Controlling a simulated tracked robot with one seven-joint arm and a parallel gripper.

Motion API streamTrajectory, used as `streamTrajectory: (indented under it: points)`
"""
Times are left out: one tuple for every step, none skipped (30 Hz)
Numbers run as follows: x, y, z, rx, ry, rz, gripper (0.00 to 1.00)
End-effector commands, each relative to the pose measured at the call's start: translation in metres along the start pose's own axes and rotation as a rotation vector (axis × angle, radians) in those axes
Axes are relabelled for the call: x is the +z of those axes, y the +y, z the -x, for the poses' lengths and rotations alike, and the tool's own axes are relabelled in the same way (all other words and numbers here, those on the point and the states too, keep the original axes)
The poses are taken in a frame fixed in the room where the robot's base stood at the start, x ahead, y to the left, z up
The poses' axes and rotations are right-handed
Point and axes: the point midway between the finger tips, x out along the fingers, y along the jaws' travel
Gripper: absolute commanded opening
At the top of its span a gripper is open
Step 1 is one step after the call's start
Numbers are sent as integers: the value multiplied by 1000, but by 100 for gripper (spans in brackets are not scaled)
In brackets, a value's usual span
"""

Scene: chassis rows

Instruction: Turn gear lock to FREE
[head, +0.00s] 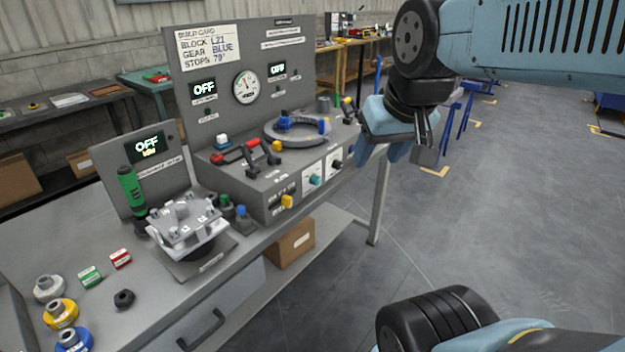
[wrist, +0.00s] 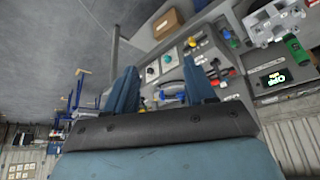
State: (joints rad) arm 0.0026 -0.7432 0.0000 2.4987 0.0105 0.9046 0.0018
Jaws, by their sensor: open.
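The grey control box (head: 255,190) on the bench carries several knobs on its front. A yellow knob (head: 287,202) is at the left, a teal knob (head: 315,180) on a white plate is in the middle, and a dark knob (head: 337,164) on another white plate is at the right. The labels are too small to read, so I cannot tell which is the gear lock or its setting. My gripper (head: 378,154) is open and empty, in the air right of the box. In the wrist view the box front shows partly between and beside the open fingers (wrist: 161,78).
A grey ring (head: 297,130) with blue blocks lies on the box top, beside red-and-black handles (head: 245,158). A green tool (head: 131,188) and a metal fixture (head: 186,222) stand left. An upright panel (head: 245,95) rises behind.

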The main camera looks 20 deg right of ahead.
Motion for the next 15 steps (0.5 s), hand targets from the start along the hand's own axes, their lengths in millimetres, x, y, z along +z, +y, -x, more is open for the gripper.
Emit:
streamTrajectory:
  points:
    - [0, -1, -4, -9, -19, -16, 60]
    - [0, -2, -7, -16, -35, -29, 61]
    - [1, 1, -12, -30, -61, -53, 61]
    - [1, 6, -16, -41, -84, -74, 61]
    - [2, 5, -21, -55, -109, -99, 61]
    - [2, 3, -28, -76, -148, -137, 61]
    - [3, 0, -34, -93, -179, -168, 61]
    - [4, -3, -39, -111, -211, -201, 61]
    - [4, -7, -47, -136, -255, -247, 61]
    - [4, -10, -52, -154, -287, -281, 61]
    - [5, -13, -57, -173, -320, -315, 61]
    - [5, -17, -64, -198, -363, -364, 61]
    - [5, -20, -69, -216, -394, -400, 61]
    - [5, -22, -74, -234, -425, -435, 61]
    - [4, -26, -80, -259, -465, -484, 61]
